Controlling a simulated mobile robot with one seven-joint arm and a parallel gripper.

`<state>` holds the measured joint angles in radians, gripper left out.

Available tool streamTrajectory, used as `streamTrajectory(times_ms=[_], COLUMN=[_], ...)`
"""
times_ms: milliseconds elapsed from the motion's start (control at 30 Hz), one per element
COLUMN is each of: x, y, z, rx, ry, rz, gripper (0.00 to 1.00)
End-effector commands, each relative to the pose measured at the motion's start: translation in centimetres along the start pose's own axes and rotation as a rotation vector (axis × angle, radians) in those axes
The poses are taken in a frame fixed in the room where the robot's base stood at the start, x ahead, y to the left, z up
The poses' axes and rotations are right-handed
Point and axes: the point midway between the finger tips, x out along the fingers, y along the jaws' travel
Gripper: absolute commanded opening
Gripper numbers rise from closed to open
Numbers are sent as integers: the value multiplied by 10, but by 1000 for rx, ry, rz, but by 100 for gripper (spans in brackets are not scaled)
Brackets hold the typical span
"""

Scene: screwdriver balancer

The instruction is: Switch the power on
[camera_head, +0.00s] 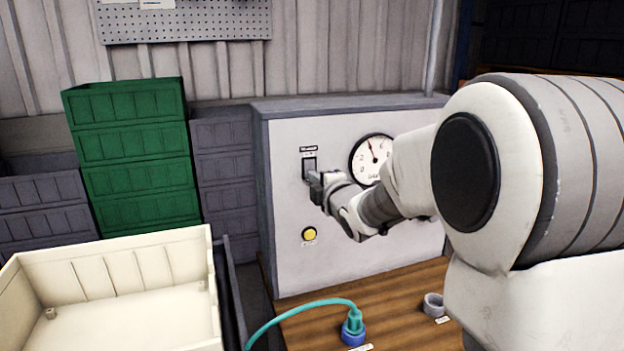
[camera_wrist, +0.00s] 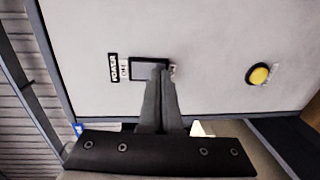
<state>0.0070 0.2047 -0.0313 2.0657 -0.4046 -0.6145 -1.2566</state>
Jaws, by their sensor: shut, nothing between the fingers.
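The power switch (camera_head: 308,165) is a dark rectangular rocker on the white front panel of a grey cabinet, under a black label. In the wrist view the switch (camera_wrist: 149,69) lies beside a black "POWER" label, with smaller lettering close to it. My gripper (camera_head: 314,181) is shut and empty, with its tips at the lower part of the switch. In the wrist view my fingertips (camera_wrist: 159,70) overlap the switch's edge and hide part of it. Whether they touch it, and which way the rocker is tipped, I cannot tell.
A yellow button (camera_head: 309,233) sits below the switch, and a round gauge (camera_head: 371,158) is to its right, partly behind my arm. A teal cable plug (camera_head: 354,322) stands in a blue socket on the wooden bench (camera_head: 405,290). Green crates (camera_head: 135,160) and a cream bin (camera_head: 120,262) stand left.

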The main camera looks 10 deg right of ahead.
Motion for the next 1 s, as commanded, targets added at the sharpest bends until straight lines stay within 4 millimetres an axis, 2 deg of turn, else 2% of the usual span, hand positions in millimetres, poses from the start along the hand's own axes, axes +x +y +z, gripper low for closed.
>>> streamTrajectory(times_ms=[533, 600, 1000], x=[5, 4, 4], y=[-8, -1, -3], z=[0, 0, 0], rx=[0, 0, 0], ry=[0, 0, 0], rz=[38, 34, 34], gripper=[0, 0, 0])
